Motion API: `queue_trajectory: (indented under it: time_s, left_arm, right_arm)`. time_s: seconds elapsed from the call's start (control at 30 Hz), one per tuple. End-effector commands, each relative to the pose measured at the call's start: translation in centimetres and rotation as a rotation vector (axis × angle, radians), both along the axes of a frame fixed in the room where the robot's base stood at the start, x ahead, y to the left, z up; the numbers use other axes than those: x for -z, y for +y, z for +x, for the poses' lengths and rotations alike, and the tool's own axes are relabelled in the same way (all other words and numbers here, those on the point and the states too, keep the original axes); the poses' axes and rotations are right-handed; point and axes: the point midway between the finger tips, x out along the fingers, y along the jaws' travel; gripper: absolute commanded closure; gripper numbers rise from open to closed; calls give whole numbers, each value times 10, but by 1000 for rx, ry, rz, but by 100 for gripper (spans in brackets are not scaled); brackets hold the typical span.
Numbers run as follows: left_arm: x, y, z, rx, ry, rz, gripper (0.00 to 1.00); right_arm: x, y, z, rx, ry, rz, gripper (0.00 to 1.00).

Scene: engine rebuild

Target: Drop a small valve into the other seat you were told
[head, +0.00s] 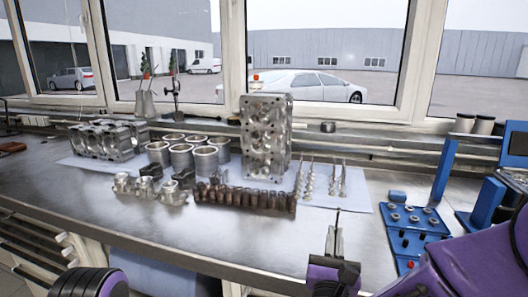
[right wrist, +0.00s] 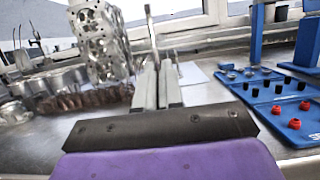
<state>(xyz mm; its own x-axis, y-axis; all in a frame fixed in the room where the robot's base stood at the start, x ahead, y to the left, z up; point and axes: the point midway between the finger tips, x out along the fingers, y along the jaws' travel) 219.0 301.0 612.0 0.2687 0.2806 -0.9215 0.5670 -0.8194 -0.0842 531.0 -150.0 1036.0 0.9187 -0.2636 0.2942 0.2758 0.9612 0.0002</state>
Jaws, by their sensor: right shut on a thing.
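My right gripper (head: 334,236) is low in front of the bench, and its fingers are shut on a thin valve (right wrist: 151,30). In the right wrist view, the stem rises above the fingertips (right wrist: 157,72); its lower end is hidden by the fingers. The grey cylinder head (head: 265,138) stands upright on the bench with round openings facing me; it also shows in the right wrist view (right wrist: 97,45), left of the gripper. The held valve is apart from it. More valves (head: 309,180) stand in rows right of the cylinder head. My left gripper is out of view.
A blue plate (head: 415,225) with metal, black and red small parts lies at the right, beside a blue stand (head: 445,165). Rusty camshaft-like parts (head: 245,198), pistons (head: 172,193) and cylinder liners (head: 205,160) crowd the left and middle. Bare bench shows in front.

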Motion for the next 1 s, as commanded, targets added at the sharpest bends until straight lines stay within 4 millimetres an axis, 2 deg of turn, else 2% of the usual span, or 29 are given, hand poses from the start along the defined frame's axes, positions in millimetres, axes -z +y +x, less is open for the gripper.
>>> queue_trajectory:
  time_s: [0.03, 0.7, 0.83, 1.0]
  left_arm:
    - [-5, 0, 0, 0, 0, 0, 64]
    - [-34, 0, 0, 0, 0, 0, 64]
    - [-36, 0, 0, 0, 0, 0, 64]
    - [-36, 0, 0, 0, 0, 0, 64]
  right_arm:
    - [-9, 1, -5, -1, -1, -1, 100]
    - [-73, 21, -74, -2, -2, 0, 100]
    - [-80, 24, -83, 0, -1, 0, 100]
    - [-80, 24, -85, 0, 0, -1, 100]
